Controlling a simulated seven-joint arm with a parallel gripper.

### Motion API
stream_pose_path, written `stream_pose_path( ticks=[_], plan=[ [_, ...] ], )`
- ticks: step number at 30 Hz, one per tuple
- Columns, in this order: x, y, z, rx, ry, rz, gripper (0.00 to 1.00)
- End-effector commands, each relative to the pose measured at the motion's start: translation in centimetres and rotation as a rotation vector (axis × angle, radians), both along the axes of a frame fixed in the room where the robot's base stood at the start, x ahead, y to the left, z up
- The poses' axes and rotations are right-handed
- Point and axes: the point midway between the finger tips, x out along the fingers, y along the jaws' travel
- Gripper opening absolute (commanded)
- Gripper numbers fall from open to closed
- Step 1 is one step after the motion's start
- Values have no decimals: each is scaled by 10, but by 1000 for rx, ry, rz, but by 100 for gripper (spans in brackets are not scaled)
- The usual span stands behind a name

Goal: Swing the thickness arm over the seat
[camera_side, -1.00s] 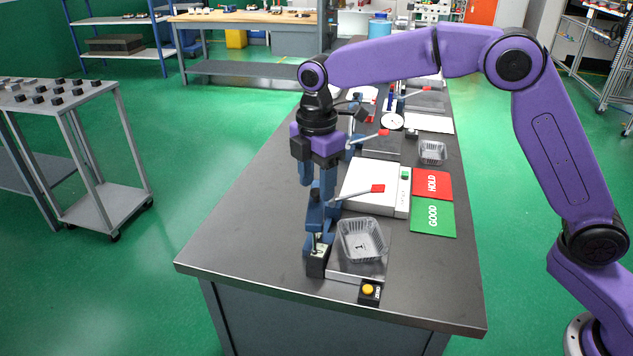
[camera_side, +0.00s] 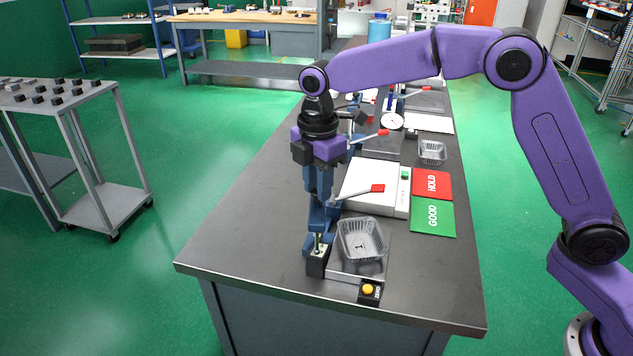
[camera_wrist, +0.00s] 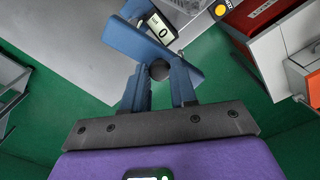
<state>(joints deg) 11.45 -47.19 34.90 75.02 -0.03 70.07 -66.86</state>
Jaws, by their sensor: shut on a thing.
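My gripper (camera_side: 318,192) points down at the left of the near foil tray in the side view. In the wrist view its two blue fingers (camera_wrist: 160,74) are shut on a dark round knob (camera_wrist: 158,69). The knob is at a blue bar, the thickness arm (camera_wrist: 150,45), which runs slantwise past the fingertips. A display reading 0 (camera_wrist: 163,27) shows beyond the bar. In the side view the blue gauge stands on a dark base (camera_side: 317,262). The clear tray marked 1 (camera_side: 361,240) sits on a grey plate beside it. The gripper partly hides the arm there, and I cannot make out the seat clearly.
A yellow button box (camera_side: 369,291) is in front of the tray. A red-tipped lever (camera_side: 377,188) reaches out close to the right of my gripper. The left table surface is clear.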

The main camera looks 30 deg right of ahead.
Motion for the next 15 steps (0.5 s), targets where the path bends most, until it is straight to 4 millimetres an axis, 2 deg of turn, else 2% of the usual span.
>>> stream_pose_path(
  ticks=[8,15],
  plan=[
    [-4,-8,1,1,0,179,0],
    [-7,-20,1,1,0,403,0]
  ],
)
